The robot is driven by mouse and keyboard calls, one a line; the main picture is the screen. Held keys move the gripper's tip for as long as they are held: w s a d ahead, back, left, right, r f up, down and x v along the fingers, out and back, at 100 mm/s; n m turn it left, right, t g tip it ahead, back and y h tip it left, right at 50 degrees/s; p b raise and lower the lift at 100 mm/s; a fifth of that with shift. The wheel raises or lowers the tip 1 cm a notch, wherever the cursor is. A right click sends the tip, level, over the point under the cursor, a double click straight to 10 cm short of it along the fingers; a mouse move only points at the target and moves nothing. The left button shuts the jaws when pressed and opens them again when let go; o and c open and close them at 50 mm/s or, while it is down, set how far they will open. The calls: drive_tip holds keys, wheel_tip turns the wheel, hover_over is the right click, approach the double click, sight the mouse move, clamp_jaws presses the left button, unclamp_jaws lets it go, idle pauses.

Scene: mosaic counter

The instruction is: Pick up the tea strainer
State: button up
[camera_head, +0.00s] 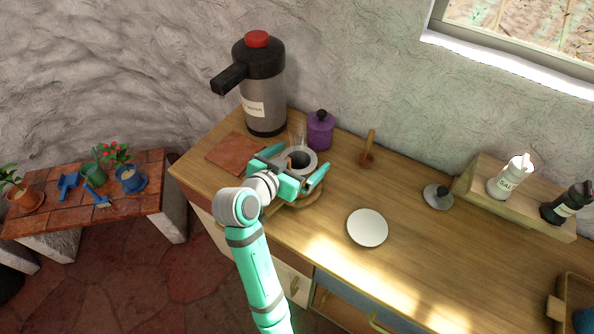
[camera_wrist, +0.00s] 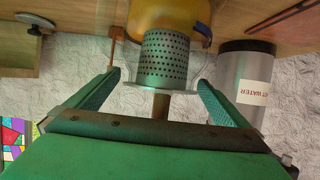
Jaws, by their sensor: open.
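The tea strainer is a grey perforated metal cup (camera_wrist: 165,62) with a flat rim and a short stem, which points toward my gripper (camera_wrist: 159,80) in the wrist view. A yellow-orange rounded vessel (camera_wrist: 172,16) with a blue part lies directly behind it; I cannot tell whether they touch. In the head view a grey ring (camera_head: 309,164), apparently the strainer's rim, shows between the fingers. My gripper (camera_head: 301,160) is open, with one finger on each side of the strainer and its stem. In the head view my arm and gripper hide most of the vessel.
A hot-water dispenser (camera_head: 264,95) and a purple jar (camera_head: 320,132) stand behind my gripper. A reddish tile (camera_head: 236,153) lies to its left. A white plate (camera_head: 367,228) and a wooden-handled tool (camera_head: 368,155) are to the right.

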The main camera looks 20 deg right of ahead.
drive_tip(key=c, duration=1.2)
drive_tip(key=shift+r, duration=0.1)
